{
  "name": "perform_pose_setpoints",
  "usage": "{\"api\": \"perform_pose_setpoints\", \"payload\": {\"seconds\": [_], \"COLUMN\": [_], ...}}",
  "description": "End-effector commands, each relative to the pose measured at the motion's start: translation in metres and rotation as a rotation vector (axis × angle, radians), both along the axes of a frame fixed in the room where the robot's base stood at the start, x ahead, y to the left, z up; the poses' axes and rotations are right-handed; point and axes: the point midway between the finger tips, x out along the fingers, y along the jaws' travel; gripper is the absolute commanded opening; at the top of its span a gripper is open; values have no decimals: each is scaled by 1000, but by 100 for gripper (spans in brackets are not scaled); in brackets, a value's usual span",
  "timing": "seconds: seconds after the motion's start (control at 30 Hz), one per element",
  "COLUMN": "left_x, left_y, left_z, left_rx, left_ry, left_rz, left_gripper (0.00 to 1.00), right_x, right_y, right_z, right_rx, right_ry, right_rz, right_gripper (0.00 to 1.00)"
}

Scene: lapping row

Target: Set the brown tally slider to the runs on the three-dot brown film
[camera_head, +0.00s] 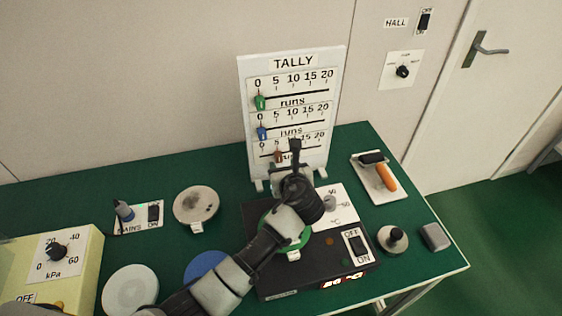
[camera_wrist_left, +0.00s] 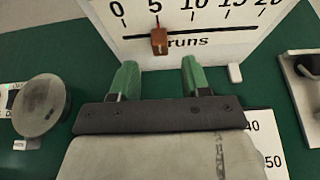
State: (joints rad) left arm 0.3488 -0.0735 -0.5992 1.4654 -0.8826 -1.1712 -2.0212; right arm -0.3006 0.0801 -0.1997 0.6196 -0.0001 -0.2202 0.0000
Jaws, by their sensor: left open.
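The brown tally slider (camera_head: 278,156) sits on the lowest track of the white tally board (camera_head: 245,130). In the left wrist view the slider (camera_wrist_left: 159,41) stands at about the 5 mark. My left gripper (camera_head: 290,160) is in front of the board's lower part. In the left wrist view its green-padded fingers (camera_wrist_left: 158,77) are apart and empty, with the slider beyond them, between their lines. I cannot make out a three-dot brown film. My right gripper is not in view.
Green (camera_head: 260,101) and blue (camera_head: 262,133) sliders sit near 0 above. A black machine (camera_head: 330,268) with a switch stands under my arm. A round grey disc (camera_head: 190,208) lies left of the board, an orange-handled tool (camera_head: 385,177) right.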

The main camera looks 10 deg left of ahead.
Motion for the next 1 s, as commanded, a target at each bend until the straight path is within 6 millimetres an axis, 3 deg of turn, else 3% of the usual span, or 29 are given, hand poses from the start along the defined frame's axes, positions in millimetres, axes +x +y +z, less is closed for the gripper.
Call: {"api": "perform_pose_setpoints", "payload": {"seconds": [0.2,0.4,1.0], "left_x": [-37,-54,-56], "left_y": [-16,-23,-24], "left_z": [17,24,25], "left_rx": [-3,-2,-2], "left_ry": [0,0,0], "left_rz": [-2,-1,-1], "left_gripper": [47,47,47], "right_x": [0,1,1], "right_y": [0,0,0], "right_z": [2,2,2], "right_rx": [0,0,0], "right_ry": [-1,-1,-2], "right_rz": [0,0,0], "right_gripper": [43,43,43]}}
